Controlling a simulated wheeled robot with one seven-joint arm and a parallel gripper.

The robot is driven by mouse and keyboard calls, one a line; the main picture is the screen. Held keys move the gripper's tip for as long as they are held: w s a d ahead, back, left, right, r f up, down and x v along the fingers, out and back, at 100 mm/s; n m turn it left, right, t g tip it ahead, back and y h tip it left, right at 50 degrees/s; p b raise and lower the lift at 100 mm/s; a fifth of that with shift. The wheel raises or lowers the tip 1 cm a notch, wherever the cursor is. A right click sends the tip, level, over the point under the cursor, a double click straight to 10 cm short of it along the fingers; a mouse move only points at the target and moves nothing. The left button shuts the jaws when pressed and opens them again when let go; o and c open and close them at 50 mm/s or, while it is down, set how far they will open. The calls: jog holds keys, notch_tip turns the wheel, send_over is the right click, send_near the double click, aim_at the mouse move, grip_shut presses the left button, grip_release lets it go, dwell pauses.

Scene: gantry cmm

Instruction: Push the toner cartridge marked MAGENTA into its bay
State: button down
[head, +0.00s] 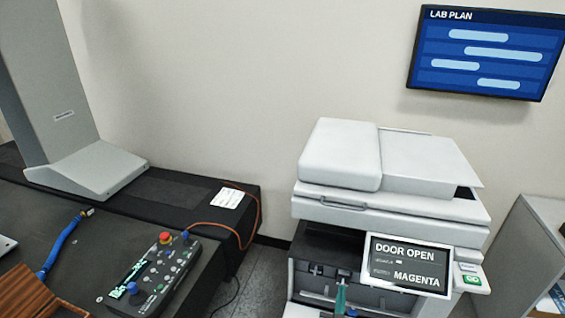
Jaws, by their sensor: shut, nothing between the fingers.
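A white and grey printer (390,190) stands at the right of the head view, cut off by the bottom edge. Its screen (407,264) reads DOOR OPEN and MAGENTA. Below its scanner part is a dark open front (325,250), partly hidden by the screen. A narrow teal part (340,295) shows low in this opening; I cannot tell what it is. No cartridge marked MAGENTA can be made out. My gripper is not in view.
An orange cable runs to the pendant. Floor (265,285) shows between table and printer. A grey cabinet (525,255) stands at right.

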jog(key=shift+x, duration=0.8)
jog(key=shift+w+d, duration=0.1)
jog(key=shift+w, duration=0.15)
jog(key=v, duration=0.9)
dwell(0.8)
jog(key=shift+s, duration=0.15)
jog(key=s+a+n+y, duration=0.1)
jog(key=s+a, duration=0.5)
jog(key=s, duration=0.6)
jog(key=s+a+n+y, duration=0.15)
jog(key=s+a, duration=0.35)
jog(key=s, duration=0.7)
jog(key=s+a+r+g+y, duration=0.1)
jog(key=s+a+r, duration=0.3)
jog(key=s+r, duration=0.4)
jog(key=s+a+r+g+y, duration=0.1)
jog(key=s+a+r, duration=0.3)
jog(key=s+r, duration=0.4)
jog(key=s, duration=0.4)
jog(key=shift+s+a+n, duration=0.3)
jog(key=shift+a+n, duration=0.05)
